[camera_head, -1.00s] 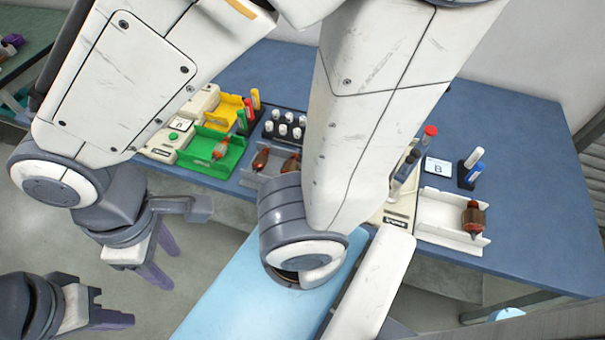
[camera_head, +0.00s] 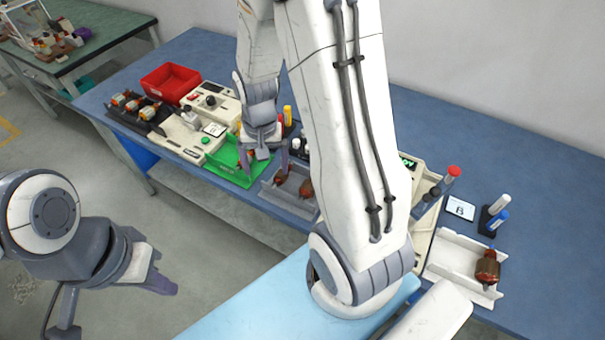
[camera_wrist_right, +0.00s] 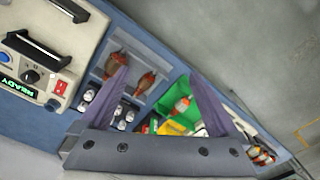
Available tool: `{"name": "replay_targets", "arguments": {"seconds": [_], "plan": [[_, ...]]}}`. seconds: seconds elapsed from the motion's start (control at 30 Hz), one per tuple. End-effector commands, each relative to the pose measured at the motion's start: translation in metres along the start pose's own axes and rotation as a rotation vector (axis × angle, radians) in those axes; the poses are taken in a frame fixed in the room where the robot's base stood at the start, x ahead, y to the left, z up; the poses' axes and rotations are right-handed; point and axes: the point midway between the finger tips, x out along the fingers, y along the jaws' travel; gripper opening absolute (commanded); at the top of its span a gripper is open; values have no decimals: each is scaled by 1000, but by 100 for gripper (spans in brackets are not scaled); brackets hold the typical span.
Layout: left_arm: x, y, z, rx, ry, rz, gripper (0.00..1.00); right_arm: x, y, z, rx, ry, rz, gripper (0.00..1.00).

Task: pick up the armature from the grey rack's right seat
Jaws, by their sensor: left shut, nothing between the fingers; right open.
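The grey rack (camera_head: 272,196) stands on the blue table and holds two dark red-brown armatures. The right-seat armature (camera_head: 306,187) shows just left of my white arm link; it is the left one in the right wrist view (camera_wrist_right: 117,65). The left-seat armature (camera_head: 281,176) lies beside it. My right gripper (camera_head: 265,162) is open and empty above the area of the green tray and rack; in the right wrist view its purple fingers (camera_wrist_right: 160,78) are spread, apart from the right-seat armature. My left gripper (camera_head: 155,280) is shut and empty, low at the left, away from the table.
A green tray (camera_head: 222,160) with an armature lies left of the rack. A white rack (camera_head: 455,250) with another armature (camera_head: 487,267) is at the right. A red bin (camera_head: 171,82) and a machine with a READY display (camera_wrist_right: 38,65) stand on the table. The table's right rear is clear.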

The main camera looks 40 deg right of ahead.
Motion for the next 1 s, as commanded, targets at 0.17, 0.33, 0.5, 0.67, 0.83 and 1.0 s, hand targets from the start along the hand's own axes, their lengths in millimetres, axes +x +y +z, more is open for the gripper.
{"name": "replay_targets", "arguments": {"seconds": [0.17,0.33,0.5,0.67,0.83,1.0], "plan": [[-6,0,0,0,0,0,0,48,77,-48,378,-8,19,96],[-7,0,0,0,0,0,0,72,114,-61,543,-6,23,96],[-11,1,0,-1,0,0,0,92,121,-61,574,-11,25,96],[-15,1,-1,-1,0,0,0,114,120,-62,571,-9,24,96],[-17,1,-1,-1,0,0,0,127,120,-62,570,-6,23,96],[-25,2,-1,-1,0,0,0,137,118,-62,568,-8,24,96]]}}
